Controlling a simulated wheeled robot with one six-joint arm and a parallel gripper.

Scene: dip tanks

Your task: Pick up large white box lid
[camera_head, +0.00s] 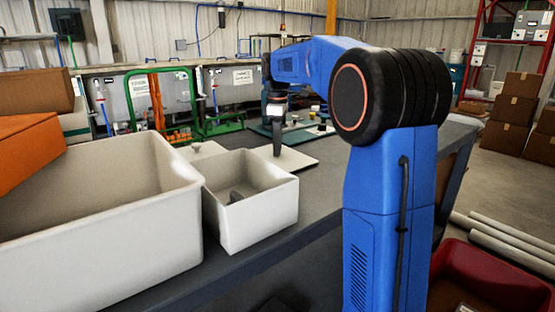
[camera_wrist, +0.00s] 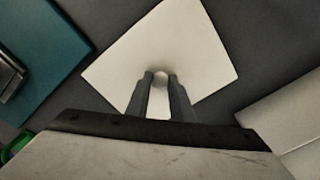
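A white square lid (camera_wrist: 205,45) lies flat below my gripper (camera_wrist: 160,78) in the wrist view, with a small round pale knob (camera_wrist: 160,75) near its middle. The two dark fingertips stand apart, one on each side of the knob. I cannot tell whether they touch it. In the head view, my gripper (camera_head: 277,150) points straight down over this lid (camera_head: 295,161) on the dark table. A second white lid (camera_head: 203,149) lies to its left, partly hidden behind the boxes. A white lid edge also shows at the right of the wrist view (camera_wrist: 280,115).
A large open white box (camera_head: 130,230) and a smaller open white box (camera_head: 255,215) stand at the table's near left. A dark object lies in the smaller box. A teal board (camera_wrist: 40,50) lies beside the lid. An orange box (camera_head: 25,150) is far left.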

